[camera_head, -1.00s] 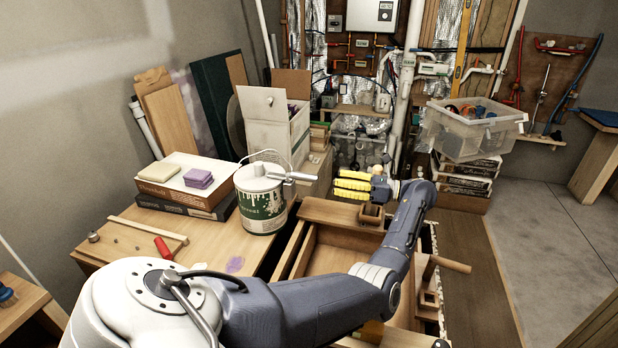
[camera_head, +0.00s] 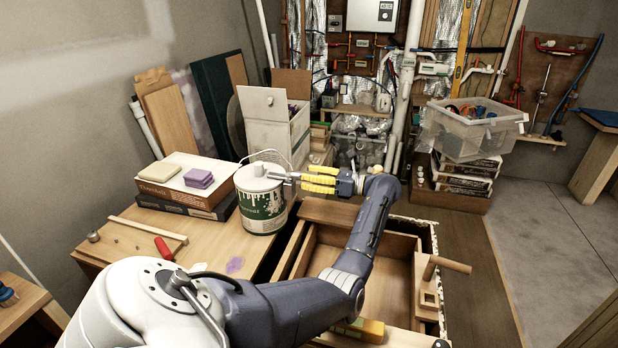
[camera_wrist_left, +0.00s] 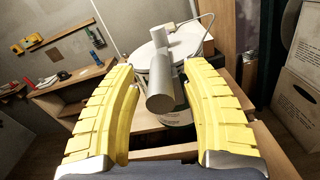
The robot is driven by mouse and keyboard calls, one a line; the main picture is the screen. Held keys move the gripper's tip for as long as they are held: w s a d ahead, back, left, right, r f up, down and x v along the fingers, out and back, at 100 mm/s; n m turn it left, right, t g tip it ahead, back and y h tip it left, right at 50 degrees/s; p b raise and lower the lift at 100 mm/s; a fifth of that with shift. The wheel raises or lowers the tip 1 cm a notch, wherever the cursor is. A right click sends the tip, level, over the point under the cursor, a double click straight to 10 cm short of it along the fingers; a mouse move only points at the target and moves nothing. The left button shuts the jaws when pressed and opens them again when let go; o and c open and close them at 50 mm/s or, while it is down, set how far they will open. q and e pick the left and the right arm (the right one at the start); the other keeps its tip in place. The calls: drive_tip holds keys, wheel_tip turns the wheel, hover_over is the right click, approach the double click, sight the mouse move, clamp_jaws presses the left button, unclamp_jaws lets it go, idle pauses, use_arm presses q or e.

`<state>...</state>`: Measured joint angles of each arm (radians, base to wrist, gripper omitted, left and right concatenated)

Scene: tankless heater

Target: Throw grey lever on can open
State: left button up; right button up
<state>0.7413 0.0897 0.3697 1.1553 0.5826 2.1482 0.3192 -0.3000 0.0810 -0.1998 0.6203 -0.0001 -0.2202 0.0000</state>
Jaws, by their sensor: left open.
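The can (camera_head: 262,205) is white with a green label and a wire handle. It stands upright on the wooden bench, left of centre in the head view. Its grey lever (camera_head: 284,177) sticks out from the top toward the right. My left gripper (camera_head: 304,182) has yellow fingers and is open at the lever's free end. In the left wrist view the grey lever (camera_wrist_left: 164,82) lies between the two spread fingers, with clear space on both sides. The can's white top (camera_wrist_left: 150,52) shows behind it. My right gripper is not in view.
An open drawer (camera_head: 395,282) lies below my left forearm. A red-handled tool (camera_head: 164,248) lies on the bench. A clear bin (camera_head: 455,135) stands at the back right.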

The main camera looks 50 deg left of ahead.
use_arm(q)
clamp_jaws()
idle(0.3)
drive_tip(key=shift+w+d+r, duration=0.1)
